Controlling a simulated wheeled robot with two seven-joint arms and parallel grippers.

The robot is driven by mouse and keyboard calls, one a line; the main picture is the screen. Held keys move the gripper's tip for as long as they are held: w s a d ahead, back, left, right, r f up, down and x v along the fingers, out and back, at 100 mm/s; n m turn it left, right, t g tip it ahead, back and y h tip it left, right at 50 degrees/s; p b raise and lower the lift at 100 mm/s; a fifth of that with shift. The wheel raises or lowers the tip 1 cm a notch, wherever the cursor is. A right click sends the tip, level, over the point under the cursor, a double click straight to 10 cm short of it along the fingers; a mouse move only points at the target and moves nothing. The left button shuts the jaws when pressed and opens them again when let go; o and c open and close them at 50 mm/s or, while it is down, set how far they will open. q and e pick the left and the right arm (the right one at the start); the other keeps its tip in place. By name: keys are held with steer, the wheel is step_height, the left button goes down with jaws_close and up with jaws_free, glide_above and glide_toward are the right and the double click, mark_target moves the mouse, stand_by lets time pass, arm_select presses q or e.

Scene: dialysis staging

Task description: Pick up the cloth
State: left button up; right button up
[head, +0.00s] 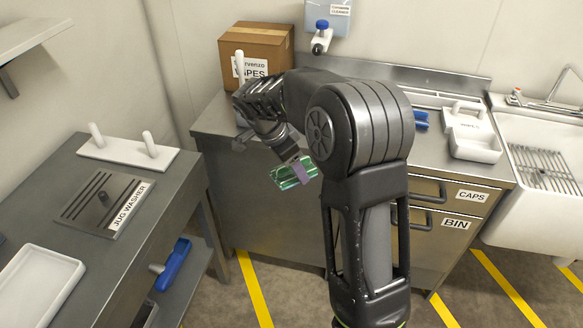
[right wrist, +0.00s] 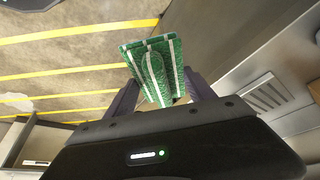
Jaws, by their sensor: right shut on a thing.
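The cloth (head: 291,174) is green with white stripes and folded. It is held in the air in front of the metal counter in the head view. My right gripper (head: 303,171) is shut on it. In the right wrist view the cloth (right wrist: 154,68) stands out between the two fingers of my right gripper (right wrist: 160,98), clear of any surface. My left gripper is not in view.
A metal counter (head: 215,122) carries a cardboard box (head: 257,52) and a white caddy (head: 470,132). A jug washer bench (head: 152,207) with a white tray (head: 38,286) stands at left. A sink (head: 545,150) is at right. Open floor with yellow stripes lies below.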

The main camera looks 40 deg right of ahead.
mark_target(271, 171)
stand_by(0.5)
steer(key=o, duration=0.9)
steer(key=c, duration=0.6)
steer(key=shift+w+f+n+t, duration=0.1)
steer(key=shift+w+n+t, duration=0.25)
steer(key=shift+n, duration=0.55)
steer(key=w+a+n, duration=0.1)
steer(key=n, duration=0.1)
steer(key=a+f+n+t, duration=0.1)
steer(key=a+n, duration=0.1)
steer(key=w+a+f+n+t+y, duration=0.1)
steer(key=n, duration=0.1)
steer(key=shift+w+a+f+n, duration=0.1)
steer(key=shift+w+a+n, duration=0.15)
steer(key=shift+w+n, duration=0.1)
steer(key=a+n+t+y, duration=0.2)
steer(key=a+n, duration=0.9)
steer(key=a, duration=0.7)
steer(key=shift+w+a+y+p, duration=0.15)
steer(key=shift+w+y+p, duration=0.2)
steer(key=shift+y, duration=0.45)
